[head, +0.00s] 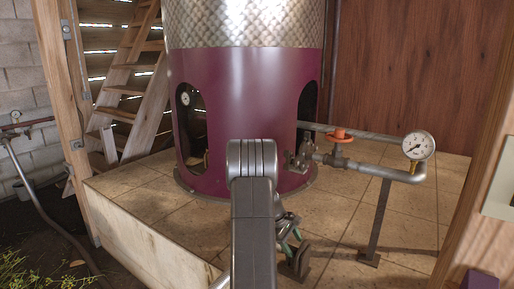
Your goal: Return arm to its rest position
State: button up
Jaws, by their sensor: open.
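My arm rises from the bottom middle of the head view, with its grey joint in front of the purple still (225,125). My gripper (290,240) shows just right of the arm link, low in the picture, with green on its fingers. It is open and I see nothing held in it. Part of it is hidden behind the arm link. It appears over the tiled floor, in front of the still and apart from the red-handled valve (340,134).
A pipe with a pressure gauge (418,146) runs right of the still on a metal post (377,222). A dark metal piece (297,262) shows just below my gripper. Wooden stairs (128,90) stand at left and a wooden post (480,190) at right. Tiles (420,235) at right are mostly clear.

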notch_tip(320, 180, up, 6)
jog(key=p, duration=0.3)
jog(key=shift+a, duration=0.15)
jog(key=shift+s+a+p, duration=0.15)
jog(key=shift+a+p, duration=0.1)
jog(key=shift+p, duration=0.35)
jog(key=s+a+f+m+g+y+p, duration=0.1)
jog(key=s+a+f+m+g+p, duration=0.1)
jog(key=s+a+f+m+p, duration=0.4)
jog(key=s+a+p, duration=0.2)
jog(key=p, duration=0.1)
jog(key=shift+a+g, duration=0.35)
jog(key=shift+g, duration=0.05)
jog(key=shift+s+d+m, duration=0.1)
jog(key=shift+s+m, duration=0.05)
jog(key=shift+m, duration=0.15)
